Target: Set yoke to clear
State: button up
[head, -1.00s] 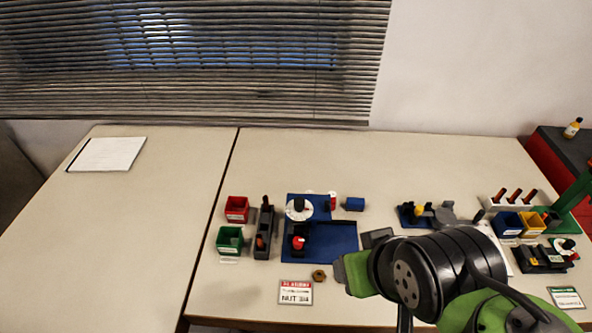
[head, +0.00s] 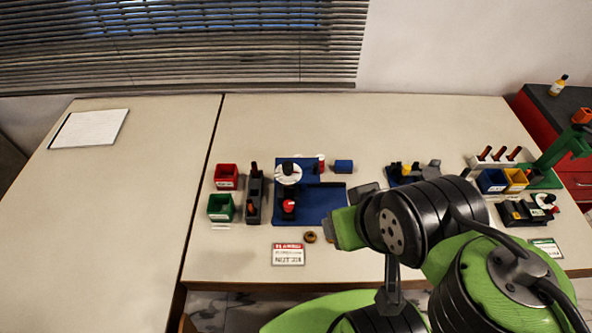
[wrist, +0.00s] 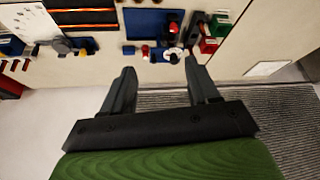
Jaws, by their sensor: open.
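A blue base plate (head: 322,205) on the right-hand table carries a white dial (head: 288,180) with a black knob and a red-topped black part (head: 288,207). I cannot tell which part is the yoke, and no "clear" mark is legible. The wrist view shows the blue plate (wrist: 143,22), the white dial (wrist: 175,54) and the red part (wrist: 173,29) from the opposite side. My gripper (wrist: 160,66) is open and empty, its two fingers apart and pointing toward the table, with the plate some way beyond them. My arm covers part of the table right of the plate.
Red (head: 226,176) and green (head: 221,207) bins and a dark holder (head: 254,196) stand left of the plate. A label card (head: 288,254) and brown nut (head: 310,237) lie in front. More fixtures (head: 526,212) stand at right. The left table is mostly clear.

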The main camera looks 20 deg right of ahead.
jog(key=shift+c, duration=0.7)
jog(key=shift+m+g, duration=0.6)
jog(key=shift+m, duration=0.3)
jog(key=w+r, duration=0.1)
jog(key=w, duration=0.1)
jog(key=w+r, duration=0.1)
jog(key=w, duration=0.1)
jog(key=w+d+r, duration=0.1)
jog(key=w, duration=0.1)
jog(key=shift+p, duration=0.4)
jog(key=shift+c, duration=0.8)
jog(key=m+g+p, duration=0.2)
jog(key=m+g, duration=0.2)
jog(key=m, duration=0.3)
send_over(316, 164)
notch_tip(316, 164, down, 10)
jog(key=f, duration=0.1)
notch_tip(316, 164, down, 15)
jog(key=shift+f+b, duration=0.1)
jog(key=shift+b, duration=0.6)
